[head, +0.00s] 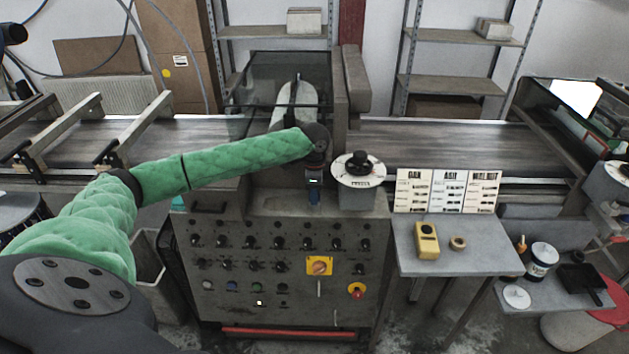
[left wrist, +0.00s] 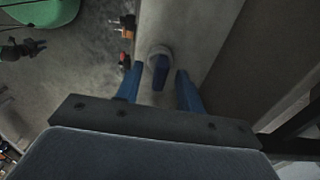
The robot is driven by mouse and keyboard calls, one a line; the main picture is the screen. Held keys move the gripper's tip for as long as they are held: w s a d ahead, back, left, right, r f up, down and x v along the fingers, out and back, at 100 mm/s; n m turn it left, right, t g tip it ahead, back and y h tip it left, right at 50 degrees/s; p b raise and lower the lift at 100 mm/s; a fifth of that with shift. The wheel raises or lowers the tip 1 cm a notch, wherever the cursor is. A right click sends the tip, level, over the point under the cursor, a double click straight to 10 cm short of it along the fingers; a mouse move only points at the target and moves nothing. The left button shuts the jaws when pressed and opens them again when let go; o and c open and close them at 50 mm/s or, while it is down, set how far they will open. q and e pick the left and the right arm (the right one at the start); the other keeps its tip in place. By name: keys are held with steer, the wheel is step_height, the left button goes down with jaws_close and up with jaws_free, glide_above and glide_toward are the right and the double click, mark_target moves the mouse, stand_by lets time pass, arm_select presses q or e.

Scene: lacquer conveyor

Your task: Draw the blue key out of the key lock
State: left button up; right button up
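The blue key (left wrist: 160,77) shows in the left wrist view, sitting in the round grey key lock (left wrist: 158,54) on a grey panel. My left gripper (left wrist: 159,72) is open, with one blue finger on each side of the key and a gap on both sides. In the head view my left arm in its green sleeve reaches to the top front of the control console, and the left gripper (head: 314,190) points down there. The key and lock are hidden behind it in that view. My right gripper is in neither view.
The console front (head: 270,265) carries many knobs and a red button (head: 356,290). A round dial (head: 358,168) stands right beside the left gripper. A side table (head: 455,255) holds a yellow device (head: 427,240) and a tape roll (head: 457,243). The conveyor belt (head: 450,145) runs behind.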

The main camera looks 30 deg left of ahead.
arm_select(q)
steer(key=shift+f, duration=0.5)
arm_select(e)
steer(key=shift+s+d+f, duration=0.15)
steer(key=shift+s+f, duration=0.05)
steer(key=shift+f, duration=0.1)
arm_select(q)
jaws_close()
